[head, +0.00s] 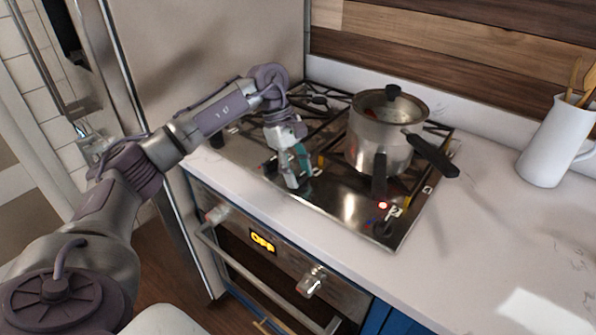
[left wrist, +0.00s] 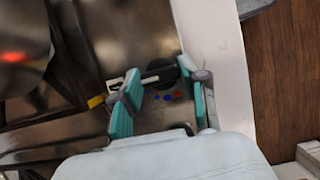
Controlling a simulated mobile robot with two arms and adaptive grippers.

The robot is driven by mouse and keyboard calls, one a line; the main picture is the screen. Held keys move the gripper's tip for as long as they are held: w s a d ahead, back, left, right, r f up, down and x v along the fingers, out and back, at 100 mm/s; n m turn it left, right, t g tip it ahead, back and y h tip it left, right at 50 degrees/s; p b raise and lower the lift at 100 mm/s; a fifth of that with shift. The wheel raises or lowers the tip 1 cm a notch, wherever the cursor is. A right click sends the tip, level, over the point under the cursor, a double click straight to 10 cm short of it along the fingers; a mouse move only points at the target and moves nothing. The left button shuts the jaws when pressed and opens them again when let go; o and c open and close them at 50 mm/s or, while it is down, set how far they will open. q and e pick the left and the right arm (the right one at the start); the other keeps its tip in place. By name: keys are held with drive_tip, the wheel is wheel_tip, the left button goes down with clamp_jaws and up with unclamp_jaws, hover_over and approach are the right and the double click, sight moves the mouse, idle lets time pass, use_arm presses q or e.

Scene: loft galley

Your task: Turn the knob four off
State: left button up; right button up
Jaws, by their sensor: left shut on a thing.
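The steel cooktop (head: 345,205) has knobs along its front strip. My left gripper (head: 292,180) reaches down to this strip, left of the pot. In the left wrist view its teal fingers (left wrist: 167,90) stand on either side of a dark knob (left wrist: 187,66) with a pale and black bar, and are shut on it. Red and blue marks show beside this knob. The fingers hide most of it in the head view. Another knob (head: 384,229) sits at the front right corner, near a lit red spot (head: 383,205). I cannot read any knob number. My right gripper is not in view.
A lidded steel pot (head: 372,140) stands on the cooktop, its black handles sticking out to the front and right. A white pitcher (head: 545,145) with utensils stands at the right. The oven display (head: 263,241) glows amber below. The right counter (head: 480,250) is mostly clear.

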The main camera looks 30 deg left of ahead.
use_arm(q)
drive_tip(key=o, duration=1.1)
drive_tip(key=shift+o, duration=0.2)
drive_tip(key=v, duration=1.2)
drive_tip(key=shift+r, duration=0.1)
